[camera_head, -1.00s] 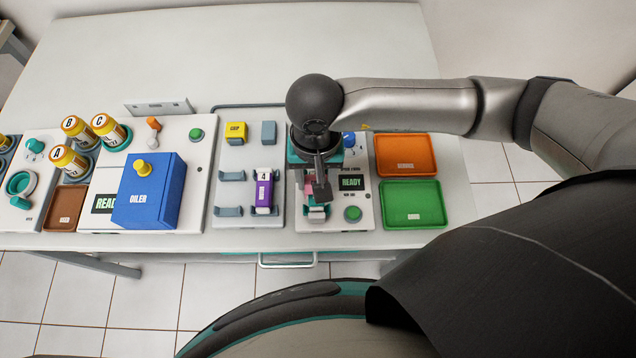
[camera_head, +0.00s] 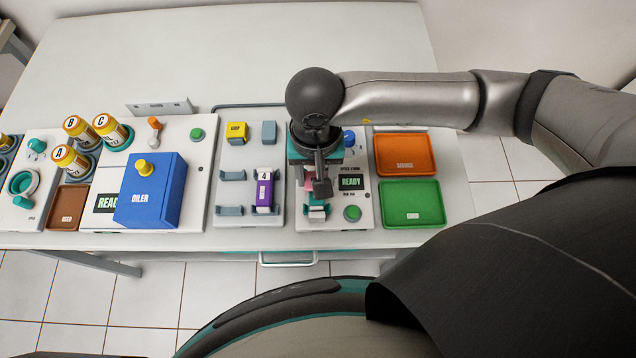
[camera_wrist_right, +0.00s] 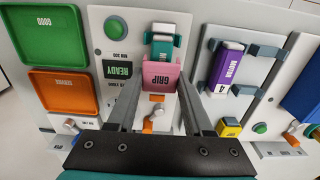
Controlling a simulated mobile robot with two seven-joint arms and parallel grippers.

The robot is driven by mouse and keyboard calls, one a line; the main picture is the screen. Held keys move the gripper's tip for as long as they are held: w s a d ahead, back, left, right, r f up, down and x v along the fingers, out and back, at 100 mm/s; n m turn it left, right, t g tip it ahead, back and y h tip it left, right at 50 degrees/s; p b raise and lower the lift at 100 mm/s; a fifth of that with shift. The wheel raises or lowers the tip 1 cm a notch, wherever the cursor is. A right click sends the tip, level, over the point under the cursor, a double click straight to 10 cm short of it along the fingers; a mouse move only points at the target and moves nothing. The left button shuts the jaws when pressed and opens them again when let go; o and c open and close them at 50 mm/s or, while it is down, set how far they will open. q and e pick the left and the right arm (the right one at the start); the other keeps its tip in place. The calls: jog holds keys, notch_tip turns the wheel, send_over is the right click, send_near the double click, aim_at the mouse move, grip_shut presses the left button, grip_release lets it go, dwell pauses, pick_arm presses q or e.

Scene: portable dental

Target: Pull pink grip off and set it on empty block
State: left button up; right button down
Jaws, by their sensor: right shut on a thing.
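The pink grip (camera_wrist_right: 160,76) sits between the fingers of my right gripper (camera_wrist_right: 158,84), which is shut on it. In the head view the pink grip (camera_head: 309,184) is mostly hidden under my right wrist. A teal handpiece part (camera_wrist_right: 162,48) lies in a grey cradle right beside the pink grip; I cannot tell whether the two still touch. It also shows in the head view (camera_head: 316,200). The plain grey block (camera_head: 269,132) stands bare on the middle panel, right of the yellow grip block (camera_head: 237,132). My left gripper is out of view.
A purple motor piece (camera_head: 264,190) lies in cradles on the middle panel. The READY screen (camera_head: 351,183) and green button (camera_head: 353,213) are right of the gripper, with orange (camera_head: 405,155) and green (camera_head: 412,203) trays beyond. The blue oiler (camera_head: 150,190) stands left.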

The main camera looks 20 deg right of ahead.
jog(key=shift+r+p, duration=1)
jog(key=shift+r, duration=0.95)
dwell(0.4)
